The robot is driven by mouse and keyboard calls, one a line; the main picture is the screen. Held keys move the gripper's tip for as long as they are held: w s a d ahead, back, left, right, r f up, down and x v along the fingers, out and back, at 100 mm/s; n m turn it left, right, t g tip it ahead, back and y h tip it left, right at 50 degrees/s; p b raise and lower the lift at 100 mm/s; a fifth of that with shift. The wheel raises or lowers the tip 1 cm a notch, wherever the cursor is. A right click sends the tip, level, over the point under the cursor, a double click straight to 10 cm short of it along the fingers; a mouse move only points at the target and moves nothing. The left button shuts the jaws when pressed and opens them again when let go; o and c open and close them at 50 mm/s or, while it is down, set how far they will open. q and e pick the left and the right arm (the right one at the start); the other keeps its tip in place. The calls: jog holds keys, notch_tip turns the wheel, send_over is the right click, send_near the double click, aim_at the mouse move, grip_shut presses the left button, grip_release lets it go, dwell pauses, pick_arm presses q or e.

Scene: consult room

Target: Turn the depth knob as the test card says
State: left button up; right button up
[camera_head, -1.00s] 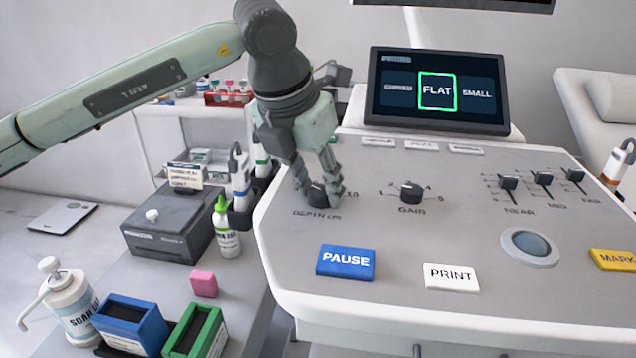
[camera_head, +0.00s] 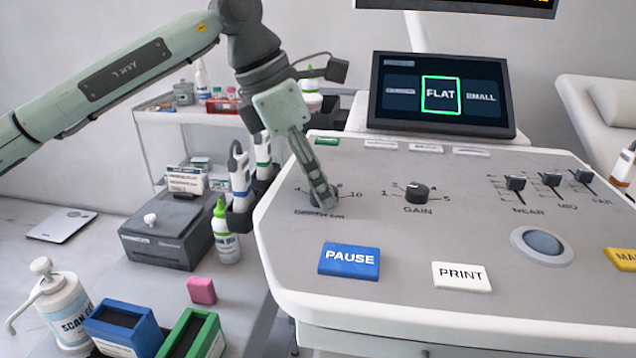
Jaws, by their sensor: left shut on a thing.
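The depth knob is mostly hidden behind my left gripper (camera_head: 322,203), at the left of the console's panel (camera_head: 400,225). Its dial print (camera_head: 319,213) reads "DEPTH CM", with a 10 visible at the right; the pointer is hidden. My left gripper points down and is shut on the depth knob. A card (camera_head: 186,180) with small print stands on the grey box at the left; it may be the test card, but its text is too small to read. My right gripper is not in view.
The gain knob (camera_head: 417,191) stands right of the depth knob. The blue PAUSE key (camera_head: 349,261) and white PRINT key (camera_head: 462,277) lie in front. The screen (camera_head: 440,95) highlights FLAT. Probes in holders (camera_head: 241,178) and a green-capped bottle (camera_head: 225,232) stand left of the console.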

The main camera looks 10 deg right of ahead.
pick_arm(q)
jog(key=m+g, duration=0.1)
jog(key=m, duration=0.1)
jog(key=m+p, duration=0.1)
jog(key=m, duration=0.1)
jog(key=shift+w+r+m+g, duration=0.1)
jog(key=shift+w+m+g, duration=0.1)
jog(key=shift+m+g, duration=0.15)
jog(key=shift+d+m+g, duration=0.1)
jog(key=shift+m+g, duration=0.15)
jog(key=shift+m, duration=0.3)
jog(key=shift+m+g+y+p, duration=0.3)
jog(key=shift+m+y+p, duration=0.1)
jog(key=shift+m, duration=0.3)
jog(key=shift+w, duration=0.1)
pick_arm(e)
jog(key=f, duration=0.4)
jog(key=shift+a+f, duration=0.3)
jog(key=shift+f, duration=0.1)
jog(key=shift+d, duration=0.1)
pick_arm(q)
jog(key=o, duration=1.2)
jog(key=shift+c, duration=0.2)
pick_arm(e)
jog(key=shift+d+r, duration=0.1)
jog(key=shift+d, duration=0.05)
pick_arm(q)
jog(key=v, duration=1.2)
